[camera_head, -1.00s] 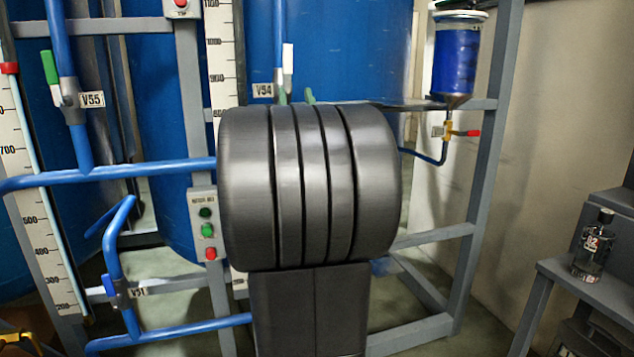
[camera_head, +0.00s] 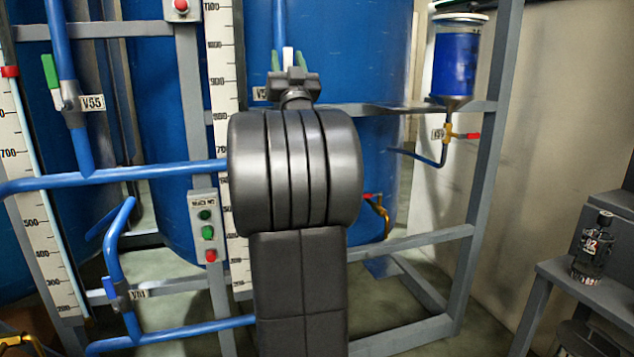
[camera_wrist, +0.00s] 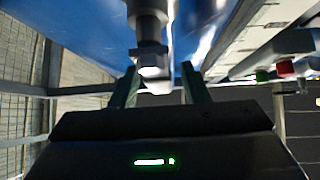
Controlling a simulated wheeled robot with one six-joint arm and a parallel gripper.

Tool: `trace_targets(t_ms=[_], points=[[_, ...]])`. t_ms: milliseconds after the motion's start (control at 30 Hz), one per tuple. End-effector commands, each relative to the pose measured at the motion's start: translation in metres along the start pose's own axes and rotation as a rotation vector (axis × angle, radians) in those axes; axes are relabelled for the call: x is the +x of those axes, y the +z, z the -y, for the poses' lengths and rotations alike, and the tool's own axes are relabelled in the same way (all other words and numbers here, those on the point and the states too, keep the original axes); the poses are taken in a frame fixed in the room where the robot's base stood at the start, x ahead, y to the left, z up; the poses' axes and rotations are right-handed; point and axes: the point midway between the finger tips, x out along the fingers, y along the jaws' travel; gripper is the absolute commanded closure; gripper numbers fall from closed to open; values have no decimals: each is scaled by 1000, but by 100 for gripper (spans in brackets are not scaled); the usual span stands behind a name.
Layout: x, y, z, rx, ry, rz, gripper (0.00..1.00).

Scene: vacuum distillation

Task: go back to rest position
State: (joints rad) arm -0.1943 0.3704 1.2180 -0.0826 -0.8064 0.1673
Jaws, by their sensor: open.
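My gripper (camera_head: 288,60) shows above my dark arm in the camera_head view, in front of the blue tank (camera_head: 345,60). Its two greenish fingers stand apart, and it is open. A white valve handle tip (camera_head: 288,52) shows between or just behind the fingers; the depth is unclear. The valve label V54 (camera_head: 260,94) is partly covered by my gripper. In the camera_wrist view the fingers (camera_wrist: 160,80) are spread, with a dark and white valve part (camera_wrist: 150,60) in line with the gap. I cannot tell whether they touch it.
A blue pipe (camera_head: 120,174) with valve V55 (camera_head: 68,98) runs at the left. A grey frame (camera_head: 484,170) and a blue-filled vessel (camera_head: 455,60) stand at the right. A button box (camera_head: 207,228) sits left of my arm. A dark bottle (camera_head: 591,250) stands on the right-hand bench.

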Motion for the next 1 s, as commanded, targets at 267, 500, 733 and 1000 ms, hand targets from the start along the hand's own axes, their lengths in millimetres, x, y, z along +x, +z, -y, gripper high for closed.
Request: trace_targets(t_ms=[267, 500, 733, 1000], points=[[0, -1, -8, 78, 78, 1, 58], [-2, 1, -10, 96, 96, 1, 58], [-2, 1, -10, 96, 96, 1, 58], [-10, 5, -15, 98, 106, 26, 58]])
